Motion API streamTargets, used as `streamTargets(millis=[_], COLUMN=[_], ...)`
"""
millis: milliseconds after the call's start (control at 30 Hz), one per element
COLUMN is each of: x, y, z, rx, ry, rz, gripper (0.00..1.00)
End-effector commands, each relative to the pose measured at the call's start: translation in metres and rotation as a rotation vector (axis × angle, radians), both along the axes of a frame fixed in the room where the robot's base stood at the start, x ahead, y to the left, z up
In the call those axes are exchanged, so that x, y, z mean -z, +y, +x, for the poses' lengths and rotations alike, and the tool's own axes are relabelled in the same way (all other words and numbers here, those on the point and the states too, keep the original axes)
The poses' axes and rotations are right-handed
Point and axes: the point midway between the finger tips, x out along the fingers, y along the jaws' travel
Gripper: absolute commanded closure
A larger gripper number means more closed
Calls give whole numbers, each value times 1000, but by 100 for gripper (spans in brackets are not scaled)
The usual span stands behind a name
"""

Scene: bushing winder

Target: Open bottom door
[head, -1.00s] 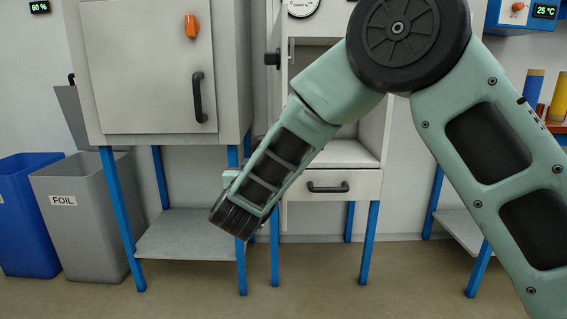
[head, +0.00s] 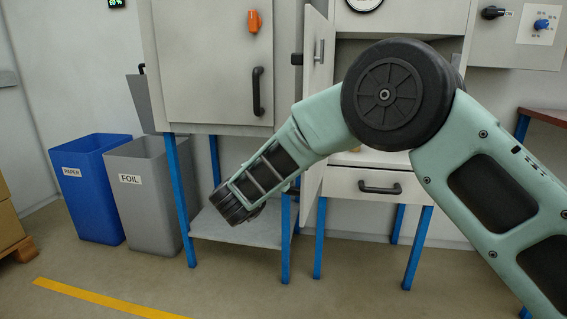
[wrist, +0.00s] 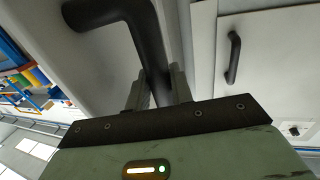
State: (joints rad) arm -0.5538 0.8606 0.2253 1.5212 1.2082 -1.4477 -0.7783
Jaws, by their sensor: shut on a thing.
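In the wrist view my gripper (wrist: 159,88) is shut on a thick black bar handle (wrist: 145,35). The handle is fixed to a pale door panel (wrist: 100,75). In the head view the middle cabinet's bottom door (head: 313,180) stands swung out toward me, seen nearly edge-on just right of my wrist. My arm covers part of it, and my fingers are hidden there. Above it an upper door (head: 318,55) also stands open, with a grey bar on its visible face. The cabinet's lower opening is mostly behind my arm.
A closed left cabinet door (head: 205,60) with a black handle is close beside my wrist. A drawer (head: 375,186) is below the middle cabinet. Blue legs and a low shelf (head: 235,228) stand near my wrist. Blue (head: 95,185) and grey (head: 145,195) bins stand left. Front floor is clear.

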Motion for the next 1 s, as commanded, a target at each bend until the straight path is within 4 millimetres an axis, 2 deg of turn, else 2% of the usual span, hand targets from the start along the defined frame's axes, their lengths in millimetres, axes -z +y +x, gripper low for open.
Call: streamTargets(millis=[100,133,200,467,633,767,1000], x=[-3,-3,-3,-2,-2,-2,-3], y=[-4,-4,-4,-2,6,18,47], z=[2,2,2,1,-10,-31,-81], rx=[7,7,6,2,-1,-3,-3], ry=[-8,-8,-8,-4,-2,-1,-3], rz=[-2,-2,-2,-1,-1,-2,-1], gripper=[100,72,58,58,58,58,58])
